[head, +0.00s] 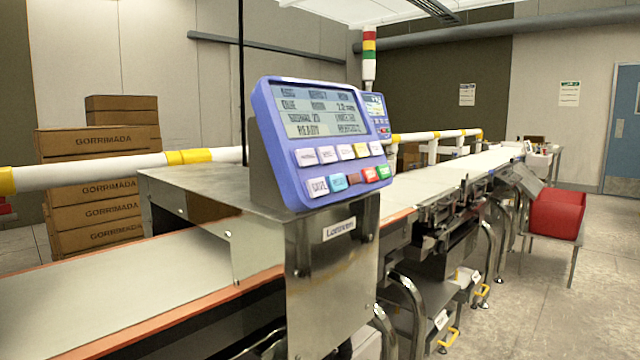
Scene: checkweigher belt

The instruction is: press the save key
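Below the screen are two rows of keys. The upper row has pale keys (306,157) and yellowish ones. The lower row has a white key (318,187), a blue key (338,181), a brownish key (354,177), a red key (370,174) and a green key (384,171). I cannot tell which is the save key. Neither gripper is in view.
The steel housing (333,265) spans a pale conveyor belt (130,280) with an orange edge. The line runs on to the back right. A white and yellow rail (110,170) passes behind. Stacked cartons (100,190) stand at left, a red bin (556,215) at right. Floor at right is open.

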